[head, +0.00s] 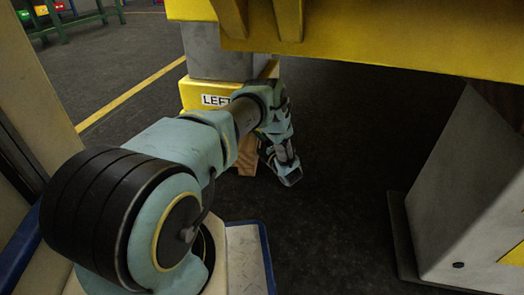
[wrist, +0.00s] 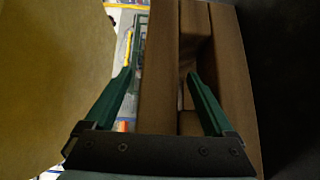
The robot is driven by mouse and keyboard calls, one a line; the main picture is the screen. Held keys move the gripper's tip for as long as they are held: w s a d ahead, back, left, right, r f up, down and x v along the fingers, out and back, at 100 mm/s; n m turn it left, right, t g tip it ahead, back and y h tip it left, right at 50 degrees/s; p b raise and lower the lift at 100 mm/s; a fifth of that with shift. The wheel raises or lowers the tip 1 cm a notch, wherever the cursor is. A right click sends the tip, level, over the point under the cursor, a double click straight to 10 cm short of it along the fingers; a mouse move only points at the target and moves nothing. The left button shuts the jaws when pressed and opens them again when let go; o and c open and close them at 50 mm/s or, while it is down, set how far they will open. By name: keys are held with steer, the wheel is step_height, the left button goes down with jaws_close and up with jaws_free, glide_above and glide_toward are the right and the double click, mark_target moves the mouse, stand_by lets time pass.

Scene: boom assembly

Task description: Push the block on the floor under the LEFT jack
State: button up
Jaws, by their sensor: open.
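The LEFT jack (head: 215,97) is a yellow box with a "LEFT" label under a grey column, at the upper middle of the head view. The wooden block (head: 247,157) stands on the floor below and right of it, mostly hidden behind my arm. My gripper (head: 285,170) points down near the floor at the block's right side. In the wrist view my open gripper (wrist: 162,73) has its fingers on either side of one brown slat of the block (wrist: 158,45), the right finger in the gap between slats. I cannot tell whether they touch it.
A yellow beam (head: 390,55) hangs overhead at the right. A grey stand (head: 465,190) with a floor plate is on the right. Dark floor (head: 335,190) lies clear between it and my gripper. A yellow surface (wrist: 50,80) fills the wrist view's left.

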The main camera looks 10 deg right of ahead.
steer(key=shift+w+a, duration=0.25)
steer(key=shift+w, duration=0.2)
jaws_close()
stand_by(0.6)
